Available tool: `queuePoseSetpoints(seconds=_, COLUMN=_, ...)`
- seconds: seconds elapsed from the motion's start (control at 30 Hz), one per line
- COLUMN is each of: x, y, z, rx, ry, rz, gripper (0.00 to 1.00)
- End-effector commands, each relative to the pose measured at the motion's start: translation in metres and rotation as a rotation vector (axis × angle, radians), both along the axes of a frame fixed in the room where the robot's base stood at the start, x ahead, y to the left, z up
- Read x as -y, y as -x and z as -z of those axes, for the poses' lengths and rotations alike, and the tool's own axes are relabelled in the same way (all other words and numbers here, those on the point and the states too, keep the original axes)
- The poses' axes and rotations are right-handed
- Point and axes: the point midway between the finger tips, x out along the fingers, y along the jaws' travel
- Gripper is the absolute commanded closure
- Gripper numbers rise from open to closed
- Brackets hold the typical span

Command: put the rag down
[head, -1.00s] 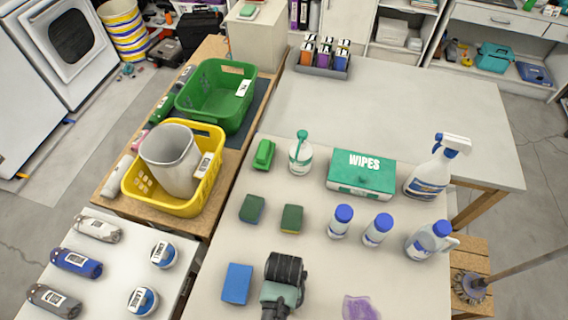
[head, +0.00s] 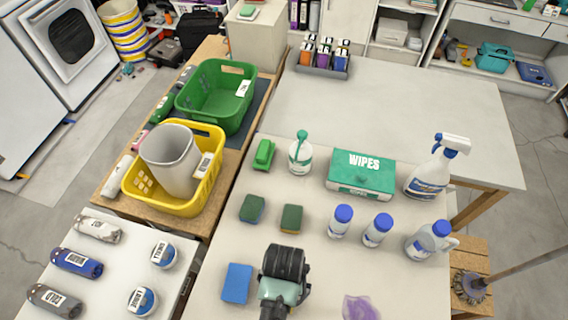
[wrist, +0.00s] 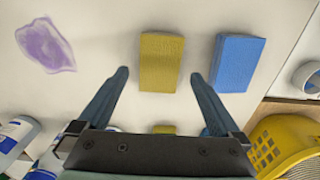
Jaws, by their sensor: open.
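A yellow rectangular pad (wrist: 161,62), perhaps the folded rag, lies flat on the pale table between and just beyond my fingertips in the wrist view. My gripper (wrist: 160,76) is open, with a finger on each side and a gap to the pad. In the head view my gripper (head: 284,285) covers that spot, so the pad is hidden there. A similar blue pad (wrist: 237,62) lies to its right, and also shows in the head view (head: 237,283). A thin purple patch (wrist: 45,45), cloth or spill, lies flat to the left; it also shows in the head view (head: 359,308).
A yellow basket (head: 208,185) is at left.

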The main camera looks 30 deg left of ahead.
Motion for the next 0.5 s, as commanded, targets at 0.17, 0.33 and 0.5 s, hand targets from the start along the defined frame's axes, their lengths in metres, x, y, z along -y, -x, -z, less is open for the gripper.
queuePoseSetpoints(seconds=0.17, x=0.000, y=-0.001, z=-0.037, rx=0.004, ry=-0.001, rz=0.000, gripper=0.00)
queuePoseSetpoints(seconds=0.33, x=0.000, y=-0.001, z=-0.062, rx=0.002, ry=-0.001, rz=0.000, gripper=0.00)
queuePoseSetpoints(seconds=0.5, x=0.000, y=0.000, z=-0.073, rx=0.001, ry=0.000, rz=0.000, gripper=0.00)
